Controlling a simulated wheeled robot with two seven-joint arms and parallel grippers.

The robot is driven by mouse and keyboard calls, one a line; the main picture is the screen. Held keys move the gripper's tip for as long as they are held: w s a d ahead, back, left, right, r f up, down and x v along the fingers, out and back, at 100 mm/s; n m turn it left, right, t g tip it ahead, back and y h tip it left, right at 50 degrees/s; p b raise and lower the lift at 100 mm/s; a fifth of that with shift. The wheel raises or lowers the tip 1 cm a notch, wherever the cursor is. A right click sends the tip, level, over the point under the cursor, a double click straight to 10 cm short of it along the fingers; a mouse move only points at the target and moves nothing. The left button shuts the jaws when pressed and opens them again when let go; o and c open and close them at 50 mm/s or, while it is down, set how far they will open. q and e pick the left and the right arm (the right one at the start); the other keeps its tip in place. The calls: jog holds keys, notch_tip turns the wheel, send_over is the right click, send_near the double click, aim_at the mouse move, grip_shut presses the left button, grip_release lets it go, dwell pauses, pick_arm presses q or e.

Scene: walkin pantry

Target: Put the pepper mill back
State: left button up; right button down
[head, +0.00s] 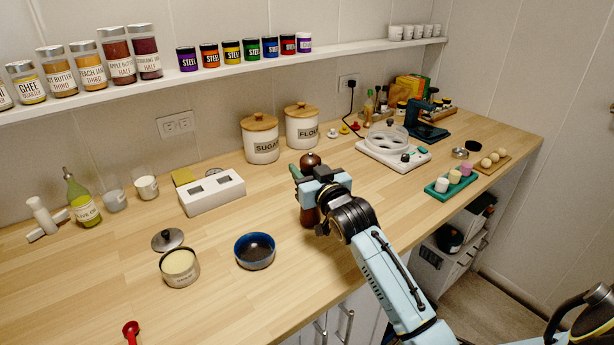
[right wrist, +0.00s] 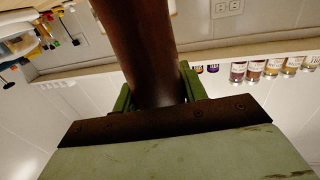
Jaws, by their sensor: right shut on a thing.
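The pepper mill (head: 310,160) is dark brown with a rounded knob on top. It stands upright in the middle of the head view, in front of the flour canister. My right gripper (head: 303,175) is shut around its upper body and covers much of it. In the right wrist view the brown shaft of the mill (right wrist: 148,45) sits between the two green fingers. I cannot tell whether its base touches the counter or hangs just above it. My left gripper is not in view.
On the wooden counter (head: 225,305), a blue bowl (head: 254,251) and an open tin (head: 180,267) stand left of the mill. Sugar (head: 261,142) and flour (head: 302,128) canisters stand behind. A white scale-like appliance (head: 393,148) is to the right. A spice shelf (head: 230,70) runs above.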

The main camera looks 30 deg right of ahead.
jog(key=shift+f, duration=0.35)
jog(key=c, duration=0.8)
grip_release()
jog(key=shift+f, duration=0.2)
jog(key=shift+r, duration=0.2)
jog(key=s+a, duration=0.1)
jog(key=s, duration=1.1)
jog(key=shift+a+p, duration=0.2)
jog(key=shift+p, duration=0.1)
